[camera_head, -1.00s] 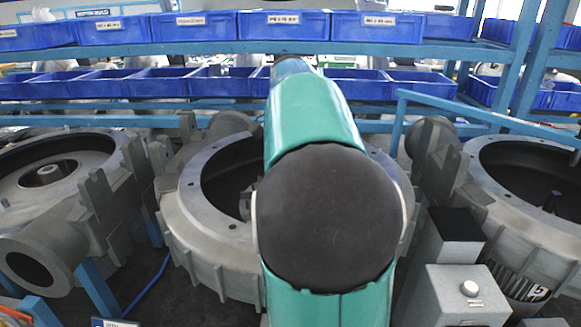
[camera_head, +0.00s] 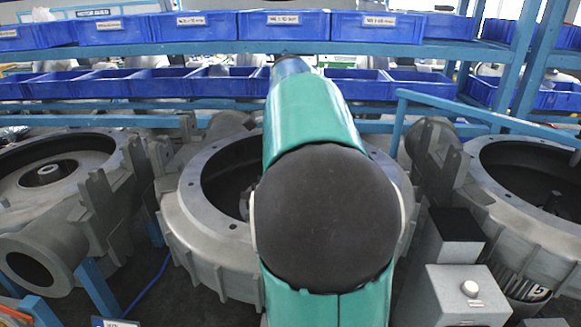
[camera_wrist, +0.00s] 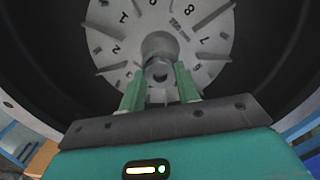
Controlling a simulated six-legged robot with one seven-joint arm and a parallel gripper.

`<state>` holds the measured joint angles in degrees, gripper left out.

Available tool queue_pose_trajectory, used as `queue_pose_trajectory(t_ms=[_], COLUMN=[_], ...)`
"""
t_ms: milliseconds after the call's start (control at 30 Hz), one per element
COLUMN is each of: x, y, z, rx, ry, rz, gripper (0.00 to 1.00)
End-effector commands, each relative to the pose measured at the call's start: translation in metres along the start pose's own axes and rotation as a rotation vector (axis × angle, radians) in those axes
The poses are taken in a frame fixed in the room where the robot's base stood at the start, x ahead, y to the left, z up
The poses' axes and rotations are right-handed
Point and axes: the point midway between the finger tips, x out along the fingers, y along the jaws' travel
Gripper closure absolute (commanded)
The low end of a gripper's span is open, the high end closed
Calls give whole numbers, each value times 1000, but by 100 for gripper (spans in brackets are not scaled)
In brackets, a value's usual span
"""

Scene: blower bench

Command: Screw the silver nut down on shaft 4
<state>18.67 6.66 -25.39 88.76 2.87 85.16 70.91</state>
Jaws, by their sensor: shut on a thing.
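In the wrist view, my gripper (camera_wrist: 158,75) has its two green fingers on either side of a small silver round piece with a dark centre, which looks like the nut (camera_wrist: 158,71). It sits at the end of the grey hub (camera_wrist: 160,46) of a numbered impeller disc (camera_wrist: 205,45), inside a dark housing. The shaft itself is mostly hidden by the nut and hub, and I cannot tell whether the nut is fully seated. In the head view, my arm hides the gripper and much of the middle blower housing (camera_head: 205,222). Shaft 4's own label is not readable.
Other blower housings stand left (camera_head: 95,205) and right (camera_head: 520,215). A grey box with a white button (camera_head: 465,295) is at the front right. Blue bins (camera_head: 210,83) line the shelves behind. A blue rail (camera_head: 470,110) runs at the right. The dark housing wall surrounds my gripper.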

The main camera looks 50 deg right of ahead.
Motion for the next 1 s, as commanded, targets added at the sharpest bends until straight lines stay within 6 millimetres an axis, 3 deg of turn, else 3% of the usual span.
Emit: queue_pose_trajectory(t_ms=[1000], x=[2], y=[2], z=[-2], rx=[1327], ry=[6], rz=[8], gripper=[97])
